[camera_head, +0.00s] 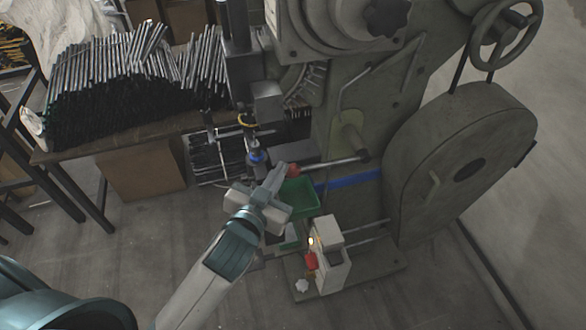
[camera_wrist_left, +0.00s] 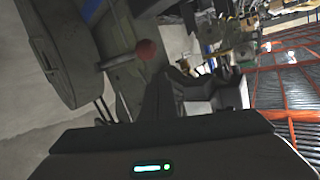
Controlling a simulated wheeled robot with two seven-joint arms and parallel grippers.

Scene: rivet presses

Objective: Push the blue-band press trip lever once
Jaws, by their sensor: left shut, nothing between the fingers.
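The grey press has a blue band (camera_head: 348,181) across its body. The trip lever (camera_head: 332,164) is a thin metal bar that sticks out from the press above the band and ends in a red ball knob (camera_head: 293,170). My left gripper (camera_head: 279,170) is shut and empty, its fingertips just left of the knob. In the left wrist view the red knob (camera_wrist_left: 146,49) stands just beyond the dark fingertips (camera_wrist_left: 168,72), with the lever bar (camera_wrist_left: 118,60) running left from it. I cannot tell whether fingertips and knob touch. My right gripper is not in view.
A green bin (camera_head: 298,198) sits just below the knob. A pale control box (camera_head: 331,262) with a lit yellow lamp and a red part stands in front of the press. A table (camera_head: 120,142) piled with metal rods is at the left. Open floor (camera_head: 430,290) lies at the lower right.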

